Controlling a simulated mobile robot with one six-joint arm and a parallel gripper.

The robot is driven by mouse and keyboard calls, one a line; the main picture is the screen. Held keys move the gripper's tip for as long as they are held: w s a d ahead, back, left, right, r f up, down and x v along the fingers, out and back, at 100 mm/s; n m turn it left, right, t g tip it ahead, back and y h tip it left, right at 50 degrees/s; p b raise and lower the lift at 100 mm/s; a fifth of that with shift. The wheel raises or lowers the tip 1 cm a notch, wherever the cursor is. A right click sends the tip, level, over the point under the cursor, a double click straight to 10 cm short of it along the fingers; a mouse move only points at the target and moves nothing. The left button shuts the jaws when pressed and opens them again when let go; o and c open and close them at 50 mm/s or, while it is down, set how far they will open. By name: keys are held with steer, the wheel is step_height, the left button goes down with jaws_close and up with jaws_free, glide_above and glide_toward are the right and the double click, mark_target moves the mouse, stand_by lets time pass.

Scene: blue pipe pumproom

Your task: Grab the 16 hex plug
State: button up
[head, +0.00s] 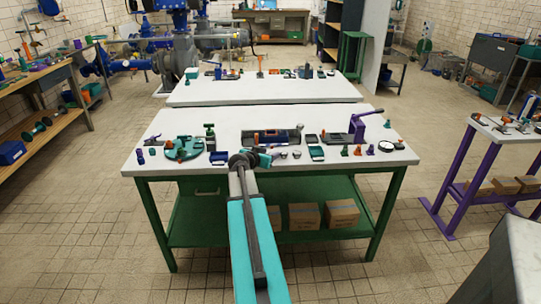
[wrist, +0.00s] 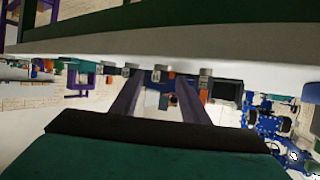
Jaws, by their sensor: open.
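My gripper (head: 264,157) is at the front edge of the white-topped table (head: 350,118), left of some small grey metal pieces. In the wrist view, which looks upside down, my gripper (wrist: 157,88) has its two fingers apart with nothing held between them. Two small grey pieces, one (head: 283,155) and another (head: 297,154), stand near the table's front edge. Small metallic pieces, one a grey piece (wrist: 205,76), line the table edge in the wrist view. I cannot tell which piece is the 16 hex plug; no size marking is readable.
A green round tray (head: 183,148) is on the left of the table. A dark long tray (head: 270,137) lies behind my gripper. A teal-edged box (head: 316,153), a purple press (head: 360,127) and a round gauge (head: 387,145) are to the right. Cardboard boxes (head: 341,214) sit below.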

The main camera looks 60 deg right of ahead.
steer(key=shift+x, duration=0.75)
jaws_close()
steer(key=shift+r, duration=0.1)
steer(key=shift+r, duration=1.4)
steer(key=shift+a+r+b, duration=0.15)
steer(key=shift+r+b, duration=0.15)
steer(key=shift+r, duration=0.05)
steer(key=s+a+b, duration=0.3)
steer(key=s+a, duration=0.3)
steer(key=a, duration=0.2)
steer(key=shift+s+a+r, duration=0.2)
steer(key=shift+a+r, duration=0.05)
steer(key=shift+r, duration=0.05)
